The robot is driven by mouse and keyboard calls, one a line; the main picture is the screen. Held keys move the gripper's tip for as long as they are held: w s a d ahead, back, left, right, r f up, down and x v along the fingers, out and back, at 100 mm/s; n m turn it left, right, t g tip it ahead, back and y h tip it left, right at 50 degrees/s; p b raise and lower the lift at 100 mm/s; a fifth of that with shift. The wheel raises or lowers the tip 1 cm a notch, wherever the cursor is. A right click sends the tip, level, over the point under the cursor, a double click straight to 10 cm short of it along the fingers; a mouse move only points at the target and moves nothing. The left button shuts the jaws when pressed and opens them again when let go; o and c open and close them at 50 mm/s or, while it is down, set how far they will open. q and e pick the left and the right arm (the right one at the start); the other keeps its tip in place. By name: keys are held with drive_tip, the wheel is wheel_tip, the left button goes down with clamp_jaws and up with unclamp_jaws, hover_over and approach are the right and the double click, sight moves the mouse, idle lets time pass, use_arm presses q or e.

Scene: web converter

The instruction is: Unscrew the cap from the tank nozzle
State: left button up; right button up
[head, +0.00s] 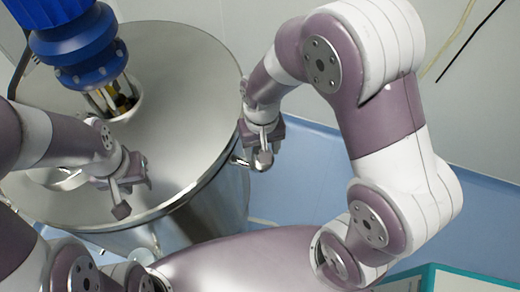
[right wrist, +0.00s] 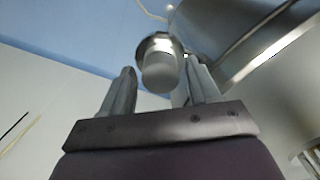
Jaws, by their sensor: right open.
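The tank (head: 185,75) is a large metal vessel with a round grey lid. At its right rim a short metal nozzle (head: 240,161) sticks out, with a rounded silvery cap (head: 263,160) at its end. My right gripper (head: 264,143) is open at the cap. In the right wrist view the cap (right wrist: 158,74) shows as a pale rounded end with a shiny metal collar, between the two fingers (right wrist: 160,82) near their tips. A gap shows on each side of it. My left gripper (head: 133,192) is over the left part of the lid, fingers apart and empty.
A blue motor unit (head: 75,45) stands on the lid at the upper left. A teal-edged white box (head: 450,280) is at the bottom right. Cables (head: 470,40) hang at the upper right.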

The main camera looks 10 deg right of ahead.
drive_tip(key=m, duration=0.3)
